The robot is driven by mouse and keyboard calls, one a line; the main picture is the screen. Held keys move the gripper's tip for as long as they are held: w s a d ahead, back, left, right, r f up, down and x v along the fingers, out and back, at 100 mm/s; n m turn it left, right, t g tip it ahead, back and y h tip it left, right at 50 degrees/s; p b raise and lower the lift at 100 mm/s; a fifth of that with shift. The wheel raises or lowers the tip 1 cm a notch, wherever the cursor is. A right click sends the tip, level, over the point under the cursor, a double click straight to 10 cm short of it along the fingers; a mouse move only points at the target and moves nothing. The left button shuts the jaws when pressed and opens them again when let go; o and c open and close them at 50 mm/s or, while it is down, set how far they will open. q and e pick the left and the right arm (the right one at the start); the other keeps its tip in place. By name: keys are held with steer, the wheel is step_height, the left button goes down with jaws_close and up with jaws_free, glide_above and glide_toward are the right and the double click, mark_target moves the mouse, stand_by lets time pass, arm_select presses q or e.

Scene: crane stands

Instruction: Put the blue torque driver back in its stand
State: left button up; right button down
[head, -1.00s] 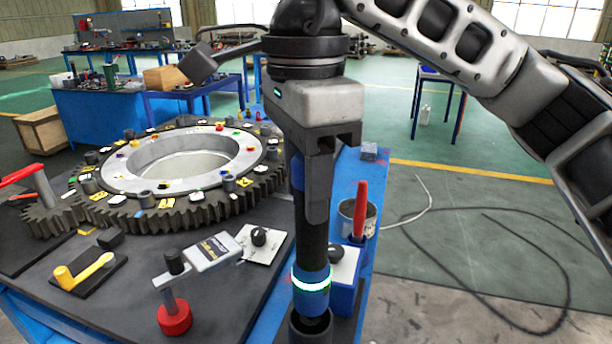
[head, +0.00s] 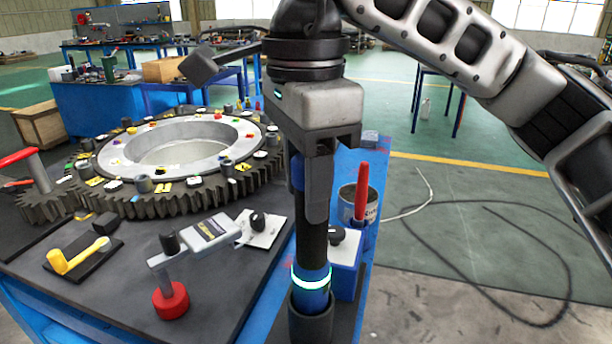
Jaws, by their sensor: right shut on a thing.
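The blue torque driver (head: 312,277) is upright, a dark shaft with a blue lower end and a glowing white ring. My right gripper (head: 316,205) is shut on its upper part and points straight down. The stand (head: 311,325) is a dark round cup at the bottom of the head view. The driver's lower end is inside the cup's mouth, and the cup's rim hides its tip. I cannot tell whether it touches the bottom. My left gripper is not in view.
A blue box with a black knob (head: 345,262) stands close right of the driver. Behind it is a can with a red-handled tool (head: 361,190). A large gear (head: 185,160), a red-based crank (head: 170,298) and a yellow handle (head: 75,255) occupy the table at left.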

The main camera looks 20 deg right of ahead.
steer(key=shift+f+b, duration=0.6)
steer(key=shift+f, duration=0.15)
steer(key=shift+f+b, duration=0.35)
steer(key=shift+f, duration=0.1)
steer(key=c, duration=0.8)
jaws_free()
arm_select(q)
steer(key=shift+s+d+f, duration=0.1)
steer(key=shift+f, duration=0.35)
arm_select(e)
steer(key=shift+f, duration=0.1)
step_height(320, 180, up, 5)
steer(key=p, duration=0.4)
steer(key=shift+p, duration=0.35)
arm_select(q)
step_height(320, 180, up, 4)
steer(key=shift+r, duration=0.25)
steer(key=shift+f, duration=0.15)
